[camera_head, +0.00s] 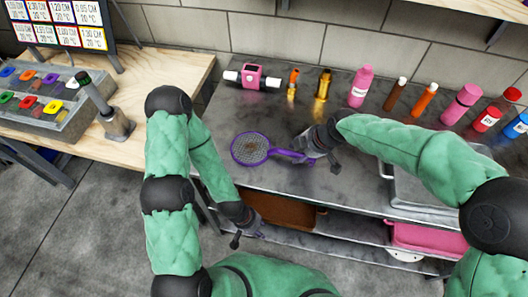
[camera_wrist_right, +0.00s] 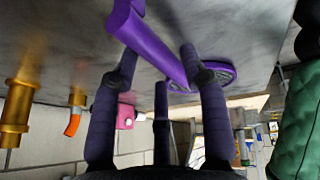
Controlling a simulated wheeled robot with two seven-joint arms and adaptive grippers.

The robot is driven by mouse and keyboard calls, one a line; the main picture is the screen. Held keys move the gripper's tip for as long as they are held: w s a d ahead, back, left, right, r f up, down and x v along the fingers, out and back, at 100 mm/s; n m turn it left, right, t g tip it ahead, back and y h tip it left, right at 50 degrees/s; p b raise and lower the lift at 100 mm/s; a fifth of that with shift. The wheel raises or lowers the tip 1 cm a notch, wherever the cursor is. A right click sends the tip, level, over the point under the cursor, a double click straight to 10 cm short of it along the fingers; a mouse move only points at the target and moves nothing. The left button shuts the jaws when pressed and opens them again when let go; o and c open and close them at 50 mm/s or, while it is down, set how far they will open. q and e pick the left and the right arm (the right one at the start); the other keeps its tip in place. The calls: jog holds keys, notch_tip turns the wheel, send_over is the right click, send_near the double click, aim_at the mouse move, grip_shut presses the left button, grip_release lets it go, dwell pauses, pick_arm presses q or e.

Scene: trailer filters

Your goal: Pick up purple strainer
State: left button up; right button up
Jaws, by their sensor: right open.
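The purple strainer (camera_head: 250,148) lies on the grey metal table, its round mesh to the left and its handle pointing right. My right gripper (camera_head: 320,155) is at the handle's right end, low over the table. In the right wrist view, the fingers of my right gripper (camera_wrist_right: 158,55) are open, and the purple strainer's handle (camera_wrist_right: 155,45) crosses by the fingertips. Whether they touch it I cannot tell. Part of the round rim shows behind a finger. My left gripper (camera_head: 246,230) hangs in front of the table edge, away from the strainer; its fingers are too small to judge.
A metal tray (camera_head: 410,190) lies under my right arm. The table around the strainer is clear.

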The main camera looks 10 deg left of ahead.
aim_at(296, 154)
jog(key=b+x, duration=0.1)
jog(key=x, duration=0.2)
grip_shut()
jog(key=shift+r, duration=0.1)
